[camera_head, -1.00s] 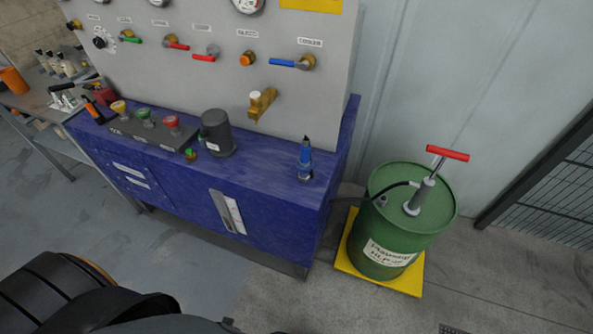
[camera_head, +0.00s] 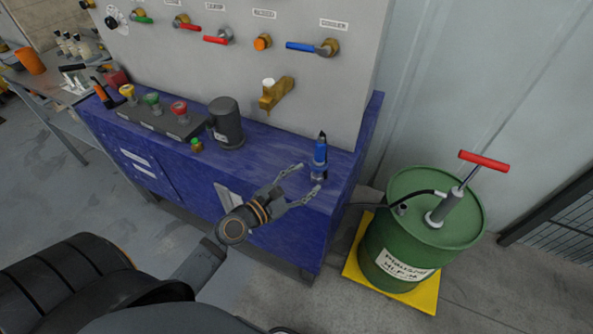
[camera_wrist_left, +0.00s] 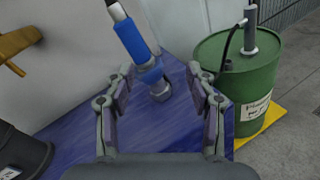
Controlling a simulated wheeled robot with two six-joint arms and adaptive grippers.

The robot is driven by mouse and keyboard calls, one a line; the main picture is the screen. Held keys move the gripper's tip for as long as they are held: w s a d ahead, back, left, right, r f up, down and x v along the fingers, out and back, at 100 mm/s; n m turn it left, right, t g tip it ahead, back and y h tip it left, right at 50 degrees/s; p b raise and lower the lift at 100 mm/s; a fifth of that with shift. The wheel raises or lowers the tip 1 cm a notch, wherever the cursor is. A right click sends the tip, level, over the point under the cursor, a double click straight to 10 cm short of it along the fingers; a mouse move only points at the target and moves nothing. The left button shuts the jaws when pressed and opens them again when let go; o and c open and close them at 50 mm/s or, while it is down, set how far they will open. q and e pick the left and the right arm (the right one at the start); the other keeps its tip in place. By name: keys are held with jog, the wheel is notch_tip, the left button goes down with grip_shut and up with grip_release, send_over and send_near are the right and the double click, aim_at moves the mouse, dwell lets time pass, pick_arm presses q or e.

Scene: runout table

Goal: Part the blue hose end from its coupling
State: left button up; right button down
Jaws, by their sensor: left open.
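The blue hose end (camera_head: 320,152) stands upright on its grey coupling (camera_head: 318,174), near the right end of the blue bench top (camera_head: 265,152). A short black piece sticks up from its top. My left gripper (camera_head: 309,179) is open and empty, with its fingers pointing at the hose end from the front left. In the left wrist view the blue hose end (camera_wrist_left: 131,40) and the coupling (camera_wrist_left: 157,83) show beyond the gap between the open fingers (camera_wrist_left: 161,90). The fingers look apart from both. My right gripper is not in view.
A dark grey cylinder (camera_head: 226,124) and a button box (camera_head: 160,119) stand left on the bench. A brass tap (camera_head: 275,94) juts from the panel above. A green drum (camera_head: 409,243) with a red-handled pump stands on a yellow base (camera_head: 352,268) to the right.

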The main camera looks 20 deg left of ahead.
aim_at(317, 153)
pick_arm(q)
jog(key=w+n, duration=0.1)
jog(key=w, duration=0.2)
jog(key=w+r+n+t+y+p, duration=0.1)
jog(key=w+n, duration=0.1)
jog(key=w, duration=0.2)
jog(key=w+r+n+p, duration=0.1)
jog(key=w+n, duration=0.1)
jog(key=w, duration=0.2)
jog(key=shift+d+t, duration=0.3)
jog(key=shift+d, duration=0.1)
jog(key=shift+c, duration=0.4)
grip_shut()
jog(key=c, duration=0.5)
grip_release()
jog(key=shift+c, duration=0.2)
grip_shut()
